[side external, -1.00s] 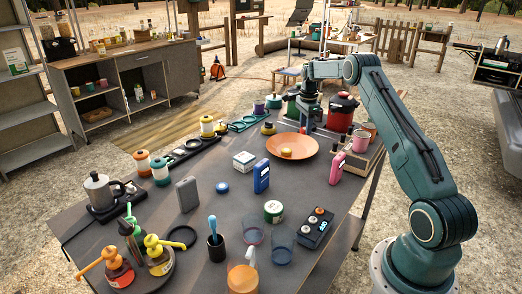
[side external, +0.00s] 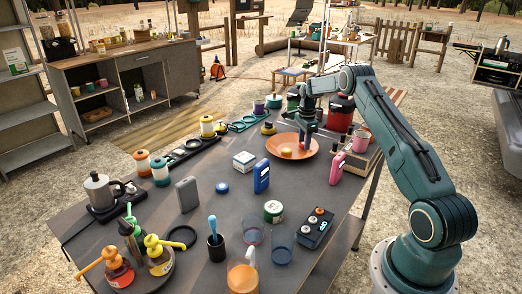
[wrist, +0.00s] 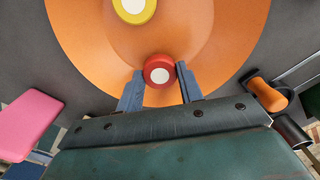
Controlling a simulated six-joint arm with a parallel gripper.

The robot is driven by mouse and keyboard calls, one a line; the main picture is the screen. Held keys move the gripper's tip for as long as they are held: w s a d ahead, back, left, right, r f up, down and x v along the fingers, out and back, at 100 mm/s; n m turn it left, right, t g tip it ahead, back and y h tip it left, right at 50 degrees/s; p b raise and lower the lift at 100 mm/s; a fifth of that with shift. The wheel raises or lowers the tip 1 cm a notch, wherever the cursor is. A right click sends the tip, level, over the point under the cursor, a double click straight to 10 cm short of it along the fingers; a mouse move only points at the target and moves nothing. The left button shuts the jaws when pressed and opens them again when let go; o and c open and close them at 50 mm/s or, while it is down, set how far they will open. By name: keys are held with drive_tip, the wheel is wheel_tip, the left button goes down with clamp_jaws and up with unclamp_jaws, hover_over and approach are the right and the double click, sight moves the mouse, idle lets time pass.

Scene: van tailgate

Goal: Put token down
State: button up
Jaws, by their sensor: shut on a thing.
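The red token (wrist: 159,71) with a white centre is between the fingertips of my gripper (wrist: 160,76), which is shut on it. In the wrist view the token overlaps the near part of the orange dish (wrist: 85,35). Whether it touches the dish I cannot tell. A yellow token (wrist: 133,6) with a white centre lies in the dish. In the side view my gripper (side external: 304,146) points down over the right part of the orange dish (side external: 274,143); the yellow token (side external: 286,152) shows to its left, and the red token is not clear there.
A pink upright case (side external: 337,164) stands right of the dish, with a pink mug (side external: 361,141) beyond it. A red pot (side external: 341,112) is behind my gripper. A blue case (side external: 261,176) and a white box (side external: 244,161) stand left of the dish on the grey table.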

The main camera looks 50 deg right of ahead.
drive_tip(key=shift+f, duration=0.3)
drive_tip(key=o, duration=1)
drive_tip(key=shift+c, duration=0.2)
wheel_tip(320, 180, up, 13)
drive_tip(key=shift+f, duration=0.15)
idle(0.4)
